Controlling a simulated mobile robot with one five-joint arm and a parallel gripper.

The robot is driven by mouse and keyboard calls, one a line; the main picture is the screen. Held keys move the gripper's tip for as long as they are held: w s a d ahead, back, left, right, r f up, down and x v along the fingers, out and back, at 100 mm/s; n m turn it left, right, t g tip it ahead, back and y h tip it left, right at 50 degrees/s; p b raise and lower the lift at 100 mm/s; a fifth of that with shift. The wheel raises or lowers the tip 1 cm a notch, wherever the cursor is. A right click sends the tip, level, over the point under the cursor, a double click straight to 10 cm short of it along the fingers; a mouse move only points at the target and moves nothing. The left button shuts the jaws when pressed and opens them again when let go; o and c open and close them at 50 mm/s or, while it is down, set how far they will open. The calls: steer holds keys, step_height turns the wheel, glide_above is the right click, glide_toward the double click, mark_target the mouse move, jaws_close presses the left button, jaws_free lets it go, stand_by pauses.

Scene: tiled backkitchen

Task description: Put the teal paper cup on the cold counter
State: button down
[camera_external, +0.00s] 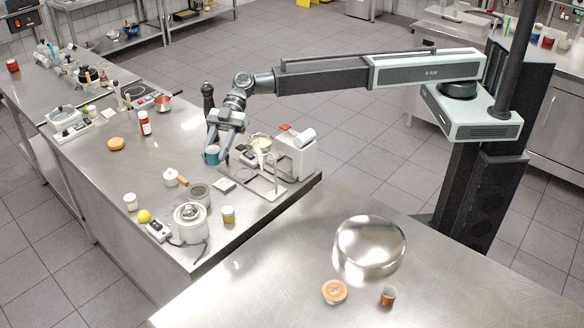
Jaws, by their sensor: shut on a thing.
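The teal paper cup (211,156) is in the external view, over the back edge area of the long steel counter (115,180). My gripper (216,151) points down and is shut on the cup. The fingers hide part of it. I cannot tell whether the cup's base touches the counter or hangs just above it. No label shows which surface is the cold counter.
A white machine (296,152) and a wire stand (262,183) are just right of my gripper. A dark pepper mill (208,100) stands behind it. A wooden-handled pan (198,192), a white appliance (190,222) and a shiny bowl (369,248) are nearer.

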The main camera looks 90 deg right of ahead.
steer(key=s+a+f+n+g+y+b, duration=0.1)
steer(key=s+a+f+n+g+b, duration=0.15)
steer(key=s+a, duration=0.4)
steer(key=n+g+b, duration=0.2)
steer(key=b, duration=0.8)
glide_above(279, 263)
step_height(279, 263, down, 11)
steer(key=shift+a+r, duration=0.1)
steer(key=shift+r, duration=0.1)
step_height(279, 263, down, 10)
steer(key=b, duration=1)
steer(key=shift+f, duration=0.25)
steer(key=shift+r, duration=0.2)
steer(key=shift+f, duration=0.15)
steer(key=c, duration=0.9)
jaws_free()
